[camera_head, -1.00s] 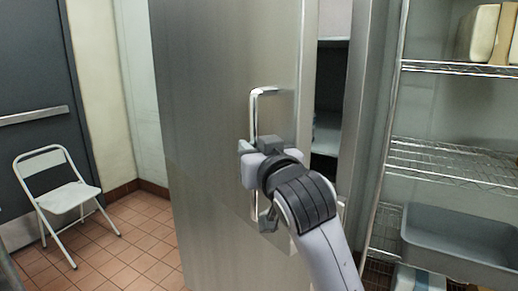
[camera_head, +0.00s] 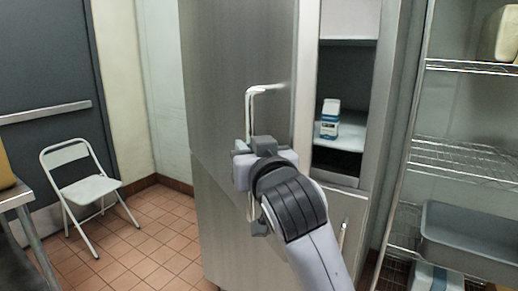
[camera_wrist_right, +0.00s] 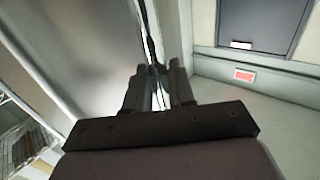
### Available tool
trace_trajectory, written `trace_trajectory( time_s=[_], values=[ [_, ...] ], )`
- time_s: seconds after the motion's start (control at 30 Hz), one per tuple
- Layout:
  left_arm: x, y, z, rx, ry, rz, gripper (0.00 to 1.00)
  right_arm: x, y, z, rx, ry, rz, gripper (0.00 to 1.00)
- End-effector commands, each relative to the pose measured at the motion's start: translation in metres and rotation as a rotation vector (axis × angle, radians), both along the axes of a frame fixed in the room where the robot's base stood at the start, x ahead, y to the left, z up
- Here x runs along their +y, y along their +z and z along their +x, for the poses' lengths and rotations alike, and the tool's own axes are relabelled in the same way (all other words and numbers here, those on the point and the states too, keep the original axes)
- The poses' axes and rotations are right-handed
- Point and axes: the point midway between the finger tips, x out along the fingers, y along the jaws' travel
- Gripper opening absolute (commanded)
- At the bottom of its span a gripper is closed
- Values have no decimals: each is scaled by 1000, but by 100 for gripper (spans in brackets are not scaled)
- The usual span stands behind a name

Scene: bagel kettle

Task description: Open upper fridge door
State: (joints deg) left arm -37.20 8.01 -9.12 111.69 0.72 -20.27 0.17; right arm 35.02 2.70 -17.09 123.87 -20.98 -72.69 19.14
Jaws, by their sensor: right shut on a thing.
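The upper fridge door (camera_head: 220,80) is a brushed steel panel that stands swung open. Its steel bar handle (camera_head: 250,108) runs upright near the door's right edge. My right gripper (camera_head: 254,149) is shut on the handle's lower part. In the right wrist view the fingers (camera_wrist_right: 158,78) close around the thin bar, beside the blurred steel door (camera_wrist_right: 95,55). Part of the fridge interior (camera_head: 345,75) shows to the right of the door. My left gripper is in no view.
A white and blue carton (camera_head: 330,118) stands on a shelf inside the fridge. The lower fridge door (camera_head: 345,205) looks closed. A wire rack with a grey tub (camera_head: 465,235) stands right. A white folding chair (camera_head: 88,190) stands left, with clear tiled floor beside the fridge.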

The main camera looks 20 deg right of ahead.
Motion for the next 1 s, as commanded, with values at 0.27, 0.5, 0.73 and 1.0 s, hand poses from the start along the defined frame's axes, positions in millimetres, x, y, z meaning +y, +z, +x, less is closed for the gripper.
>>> trace_trajectory(
  time_s=[0.27, 0.5, 0.73, 1.0],
  values=[
    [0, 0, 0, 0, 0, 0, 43, 7, -1, 2, 2, 6, 0, 0],
    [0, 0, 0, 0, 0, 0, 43, 8, -1, 2, 3, 7, 0, 0],
    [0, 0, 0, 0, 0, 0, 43, 8, -1, 2, 3, 7, 0, 33],
    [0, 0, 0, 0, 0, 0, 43, 7, -1, 2, 2, 6, 0, 41]
  ],
)
